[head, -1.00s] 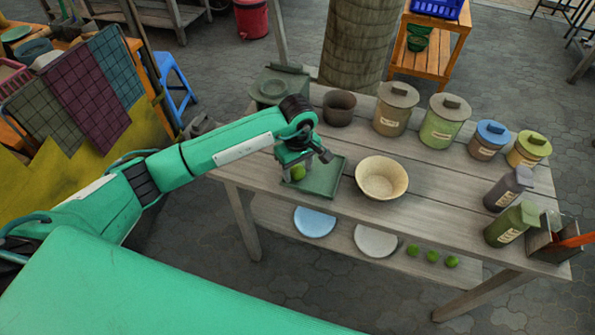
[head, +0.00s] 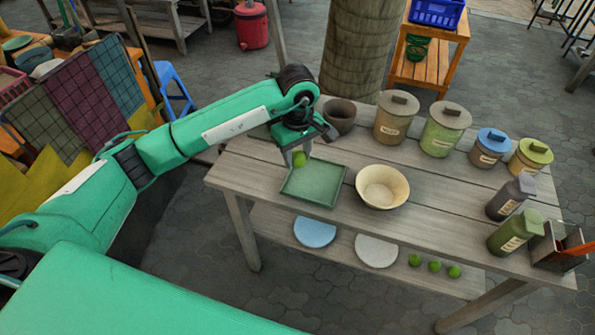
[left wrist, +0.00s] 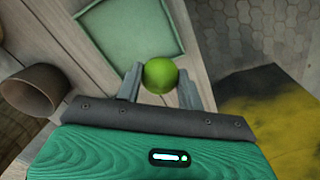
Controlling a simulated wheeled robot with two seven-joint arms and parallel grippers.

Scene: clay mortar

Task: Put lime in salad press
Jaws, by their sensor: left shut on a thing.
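The green lime (head: 299,159) is held between the fingertips of my left gripper (head: 300,157), above the back left part of the green tray (head: 328,204). In the left wrist view the lime (left wrist: 160,75) sits between the two grey fingers of the left gripper (left wrist: 160,84). A dark brown clay mortar (head: 341,114) stands at the back of the table, behind and right of the gripper. The mortar (left wrist: 35,90) also shows at the left of the left wrist view, apart from the lime. My right gripper is not in view.
A cream bowl (head: 382,185) stands right of the tray. Lidded jars, including a grey-lidded one (head: 396,118), line the back right. Several limes (head: 435,265) and two plates, one blue (head: 314,232), lie on the lower shelf. My arm hides the back left table corner.

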